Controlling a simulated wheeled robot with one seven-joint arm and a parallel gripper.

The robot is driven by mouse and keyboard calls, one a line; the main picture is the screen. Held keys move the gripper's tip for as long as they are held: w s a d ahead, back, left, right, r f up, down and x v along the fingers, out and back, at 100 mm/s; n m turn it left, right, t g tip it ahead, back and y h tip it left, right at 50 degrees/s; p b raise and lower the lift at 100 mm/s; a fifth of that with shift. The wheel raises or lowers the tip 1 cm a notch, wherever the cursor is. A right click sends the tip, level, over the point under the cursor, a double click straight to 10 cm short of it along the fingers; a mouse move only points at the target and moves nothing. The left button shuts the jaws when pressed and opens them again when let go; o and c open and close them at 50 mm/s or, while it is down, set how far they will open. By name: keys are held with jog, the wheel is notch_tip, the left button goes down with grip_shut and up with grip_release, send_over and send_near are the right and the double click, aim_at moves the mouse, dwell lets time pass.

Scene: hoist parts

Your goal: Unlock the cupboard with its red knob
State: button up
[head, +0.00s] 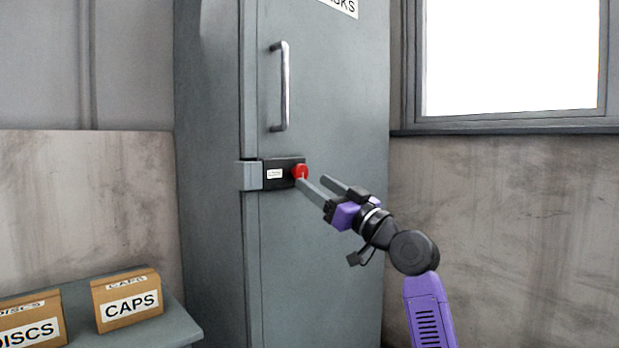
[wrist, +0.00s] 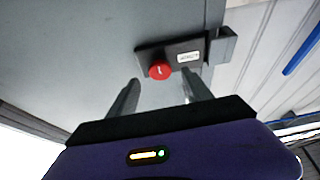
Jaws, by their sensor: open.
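The tall grey cupboard (head: 325,230) stands upright with its door closed and a vertical metal handle (head: 284,88) on it. The round red knob (head: 300,171) sits at the right end of a black lock plate (head: 276,182) below the handle. The knob also shows in the wrist view (wrist: 160,70), ahead of the fingertips. My gripper (head: 322,181) is open and empty, with its fingers pointing at the lock from the right. In the wrist view the knob lies between the lines of the two fingers (wrist: 162,90). One fingertip overlaps the knob's lower edge in the head view; I cannot tell whether they touch.
A grey latch block (head: 250,176) sits at the plate's left end. A low table (head: 178,325) at the lower left bears a CAPS box (head: 130,306) and a DISCS box (head: 33,328). A bright window (head: 510,55) is at the upper right. The space right of the cupboard looks free.

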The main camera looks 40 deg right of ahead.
jog(key=shift+v, duration=1.95)
